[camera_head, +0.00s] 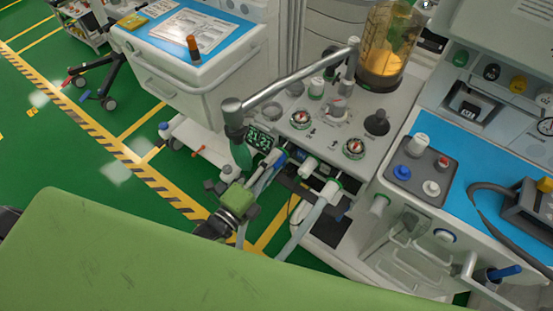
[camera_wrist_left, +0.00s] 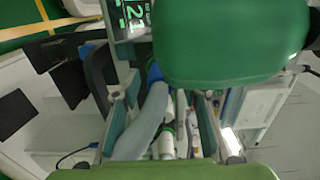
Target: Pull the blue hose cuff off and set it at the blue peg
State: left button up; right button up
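The blue hose cuff (camera_head: 280,158) sits at the end of a grey hose on a port at the front of the anaesthesia machine. In the left wrist view the cuff (camera_wrist_left: 153,73) shows partly, with the grey hose (camera_wrist_left: 140,128) below it. My left gripper (camera_head: 268,172) is at the cuff and hose. In the left wrist view its fingers (camera_wrist_left: 163,110) stand apart with the hose between them; contact cannot be told. The blue peg (camera_head: 401,173) stands on a dark grey peg board (camera_head: 422,186) at the right. My right gripper is out of view.
A green breathing bag (camera_head: 240,152) hangs close to my left gripper and covers much of the left wrist view (camera_wrist_left: 225,40). A second hose with a white end (camera_head: 328,192) is just right of the cuff. White pegs (camera_head: 420,142) share the peg board.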

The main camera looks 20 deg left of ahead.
pick_arm(q)
jog(key=shift+w+d, duration=0.15)
jog(key=shift+w, duration=0.3)
jog(key=shift+p, duration=0.45)
dwell(0.9)
grip_shut()
jog(key=shift+s, duration=0.15)
jog(key=shift+p+v, duration=0.85)
jog(key=shift+v, duration=2.05)
